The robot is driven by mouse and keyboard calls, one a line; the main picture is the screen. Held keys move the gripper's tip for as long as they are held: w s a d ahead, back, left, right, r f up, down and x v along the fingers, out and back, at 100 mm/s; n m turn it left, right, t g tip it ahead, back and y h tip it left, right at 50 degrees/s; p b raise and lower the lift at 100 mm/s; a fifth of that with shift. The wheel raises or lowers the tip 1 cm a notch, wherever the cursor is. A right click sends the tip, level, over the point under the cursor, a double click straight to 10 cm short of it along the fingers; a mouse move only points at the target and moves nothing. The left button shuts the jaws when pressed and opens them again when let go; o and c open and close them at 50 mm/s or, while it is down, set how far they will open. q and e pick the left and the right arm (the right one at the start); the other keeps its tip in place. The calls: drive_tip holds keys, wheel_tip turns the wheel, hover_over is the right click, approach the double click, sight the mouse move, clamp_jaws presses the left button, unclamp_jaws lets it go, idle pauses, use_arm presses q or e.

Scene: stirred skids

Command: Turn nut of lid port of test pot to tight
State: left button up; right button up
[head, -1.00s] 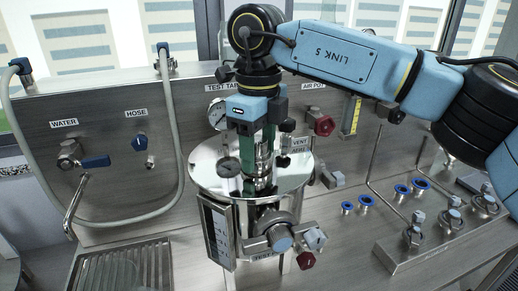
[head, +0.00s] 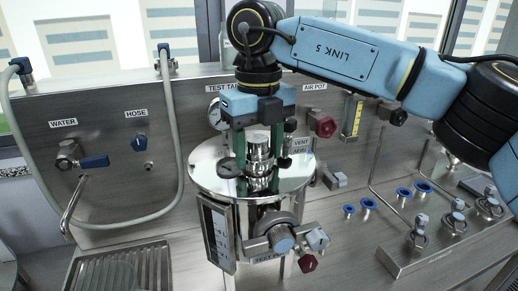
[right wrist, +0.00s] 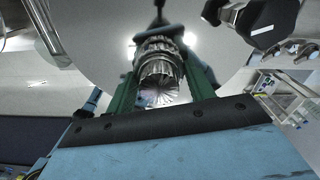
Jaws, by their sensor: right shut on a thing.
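The test pot (head: 233,240) stands upright in the middle of the head view, with a shiny round lid (head: 205,172). The lid port with its ribbed metal nut (head: 260,148) rises from the middle of the lid; the nut also shows in the right wrist view (right wrist: 158,62). My right gripper (head: 259,160) comes down from above, its two green fingers on the left and right sides of the nut. It is shut on the nut, and its fingers also show in the right wrist view (right wrist: 163,72). My left gripper is not in view.
A gauge (head: 214,115) and a red knob (head: 325,127) are close behind the lid. A clamp valve (head: 281,238) is on the pot's front. Blue rings (head: 404,194) and a fitting block (head: 400,262) lie right. A water tap (head: 70,205) and drain grid (head: 120,275) are left.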

drive_tip(key=shift+a+r+m+b, duration=0.1)
drive_tip(key=shift+m+b, duration=0.55)
drive_tip(key=shift+m, duration=2.25)
drive_tip(key=o, duration=1)
wheel_tip(320, 180, up, 13)
drive_tip(key=shift+r+p, duration=0.15)
drive_tip(key=shift+p, duration=0.7)
